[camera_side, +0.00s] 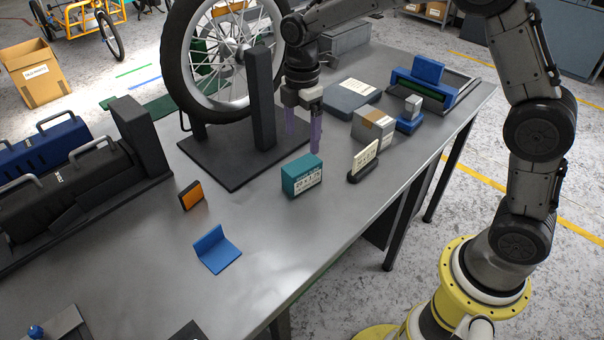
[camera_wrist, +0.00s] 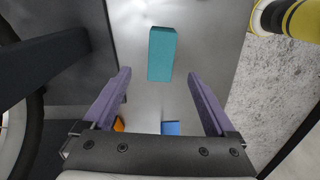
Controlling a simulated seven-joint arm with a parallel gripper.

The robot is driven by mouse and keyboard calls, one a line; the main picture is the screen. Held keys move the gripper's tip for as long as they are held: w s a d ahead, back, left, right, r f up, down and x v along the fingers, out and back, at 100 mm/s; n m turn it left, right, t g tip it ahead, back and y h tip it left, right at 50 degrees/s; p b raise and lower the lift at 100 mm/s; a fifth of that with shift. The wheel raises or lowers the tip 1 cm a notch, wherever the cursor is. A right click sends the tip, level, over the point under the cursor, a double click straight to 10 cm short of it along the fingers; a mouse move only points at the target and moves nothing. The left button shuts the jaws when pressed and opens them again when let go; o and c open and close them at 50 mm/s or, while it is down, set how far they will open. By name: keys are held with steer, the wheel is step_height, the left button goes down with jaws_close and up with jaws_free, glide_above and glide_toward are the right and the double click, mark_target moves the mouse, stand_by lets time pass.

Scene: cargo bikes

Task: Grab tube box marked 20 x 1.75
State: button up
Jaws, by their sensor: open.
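A teal box (camera_side: 302,176) with a white printed label on its front stands upright on the grey table; the print is too small to read. In the wrist view the teal box (camera_wrist: 161,54) shows from above, ahead of and between my fingers. My gripper (camera_side: 304,138) points down above the table, just behind the teal box in the side view. Its purple fingers are open and apart, with nothing between them, as the wrist view of my gripper (camera_wrist: 158,76) also shows.
A wheel (camera_side: 225,50) on a black stand (camera_side: 262,100) is close to my gripper's left. A card in a black holder (camera_side: 363,160) and a grey-brown box (camera_side: 373,126) stand to the right. An orange block (camera_side: 190,195) and blue bracket (camera_side: 216,249) lie nearer the front; the table between is clear.

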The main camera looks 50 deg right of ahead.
mark_target(302, 164)
step_height(302, 164, down, 12)
steer(key=shift+s+a+r, duration=0.1)
stand_by(0.5)
jaws_close()
stand_by(0.3)
steer(key=shift+r, duration=0.15)
